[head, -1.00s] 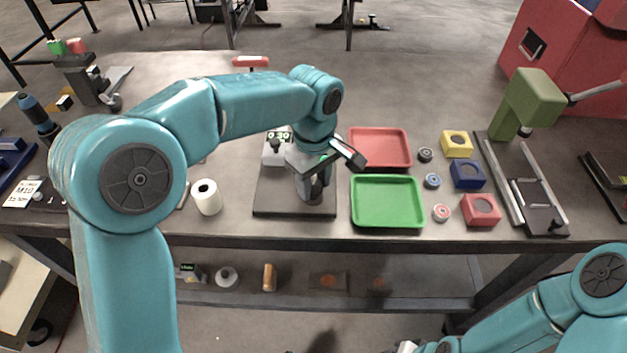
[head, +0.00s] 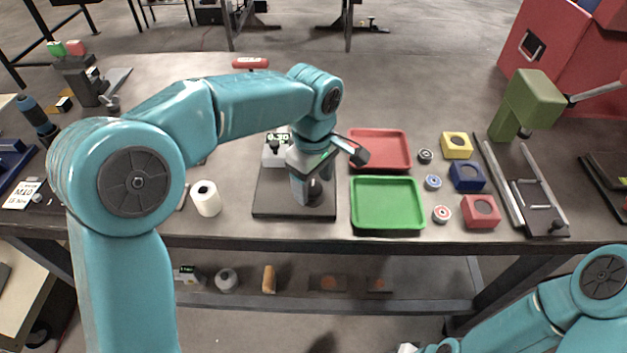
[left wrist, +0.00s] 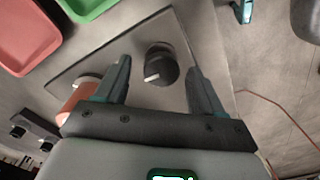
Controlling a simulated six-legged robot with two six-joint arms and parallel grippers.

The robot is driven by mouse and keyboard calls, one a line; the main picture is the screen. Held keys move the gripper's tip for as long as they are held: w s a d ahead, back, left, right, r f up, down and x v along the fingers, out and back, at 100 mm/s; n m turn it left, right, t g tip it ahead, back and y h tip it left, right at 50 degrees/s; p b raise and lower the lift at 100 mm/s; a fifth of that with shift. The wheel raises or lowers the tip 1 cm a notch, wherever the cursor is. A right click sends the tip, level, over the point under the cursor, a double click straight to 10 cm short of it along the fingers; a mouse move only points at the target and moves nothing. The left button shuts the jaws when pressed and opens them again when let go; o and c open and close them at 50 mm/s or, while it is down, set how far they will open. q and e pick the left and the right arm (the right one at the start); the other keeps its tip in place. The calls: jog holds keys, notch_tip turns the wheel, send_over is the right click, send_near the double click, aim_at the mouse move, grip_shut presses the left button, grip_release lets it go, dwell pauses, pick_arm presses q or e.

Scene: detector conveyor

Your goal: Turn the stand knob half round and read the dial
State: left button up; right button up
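The stand is a dark flat plate (head: 268,205) on the bench with a small grey gauge with a display (head: 275,150) at its back left. The gauge is partly covered by my arm, and its digits are too small to read surely. The black stand knob (left wrist: 160,65) has a white pointer mark and shows plainly in the left wrist view. In the head view it is mostly behind my left gripper (head: 312,192). In the left wrist view my left gripper (left wrist: 158,82) is open, with one finger on each side of the knob and gaps to both.
A green tray (head: 387,231) and a red tray (head: 380,133) lie just right of the stand. A white roll (head: 206,199) stands to its left. Small discs and yellow, blue and red blocks (head: 480,211) lie farther right, beside a green press (head: 525,105).

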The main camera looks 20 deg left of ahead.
aim_at(313, 187)
pick_arm(q)
jog(key=shift+f, duration=0.1)
notch_tip(313, 187, up, 16)
jog(key=p, duration=0.2)
jog(key=shift+r, duration=0.2)
jog(key=shift+s, duration=0.1)
dwell(0.5)
